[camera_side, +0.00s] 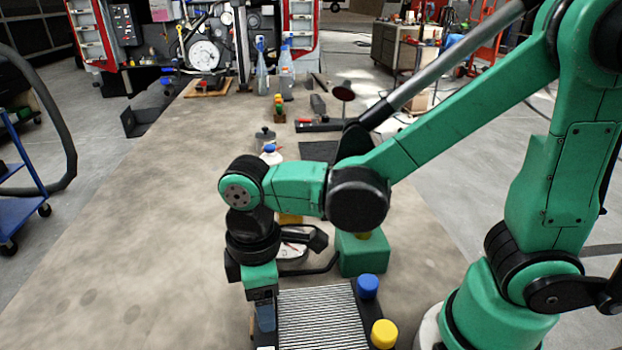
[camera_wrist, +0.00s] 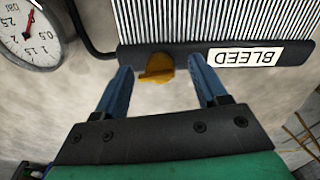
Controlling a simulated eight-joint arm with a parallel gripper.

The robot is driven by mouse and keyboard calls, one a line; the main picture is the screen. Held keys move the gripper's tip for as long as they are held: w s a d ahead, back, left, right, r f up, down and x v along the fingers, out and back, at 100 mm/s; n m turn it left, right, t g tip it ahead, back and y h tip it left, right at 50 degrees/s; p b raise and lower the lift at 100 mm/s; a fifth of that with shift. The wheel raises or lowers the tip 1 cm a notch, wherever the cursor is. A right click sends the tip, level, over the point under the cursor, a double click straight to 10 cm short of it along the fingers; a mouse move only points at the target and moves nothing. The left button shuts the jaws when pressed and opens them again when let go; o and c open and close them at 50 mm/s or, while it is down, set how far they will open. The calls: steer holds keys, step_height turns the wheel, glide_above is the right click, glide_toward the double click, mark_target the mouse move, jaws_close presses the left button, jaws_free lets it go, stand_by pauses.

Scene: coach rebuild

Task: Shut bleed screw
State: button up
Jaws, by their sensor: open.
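The orange bleed screw (camera_wrist: 157,68) shows in the wrist view on the dark lower bar of a finned radiator (camera_wrist: 190,18), left of a white BLEED label (camera_wrist: 259,56). Its wing-shaped head lies between the two blue fingers of my gripper (camera_wrist: 160,64). The fingers are open, with a visible gap on each side of the screw. In the side view my gripper (camera_side: 265,316) points down at the radiator's left edge, where the screw is hidden. The radiator (camera_side: 320,320) has a blue cap (camera_side: 368,286) and a yellow cap (camera_side: 383,333) along its right side.
A pressure gauge (camera_wrist: 29,34) and a black hose stand close by at upper left in the wrist view. A green box (camera_side: 362,254) stands just behind the radiator. Bottles (camera_side: 286,78) and tools are farther back on the bench. The bench's left side (camera_side: 130,230) is clear.

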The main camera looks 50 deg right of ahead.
jaws_close()
steer(key=shift+a+m, duration=0.1)
steer(key=shift+m, duration=0.8)
steer(key=shift+s, duration=0.1)
jaws_free()
steer(key=shift+r, duration=0.1)
steer(key=shift+r, duration=2.75)
steer(key=w+d+r+m+t, duration=0.1)
steer(key=w+d+m+t, duration=0.1)
steer(key=d+m+t, duration=0.5)
steer(key=d+m, duration=0.1)
steer(key=d, duration=0.5)
steer(key=shift+m, duration=0.4)
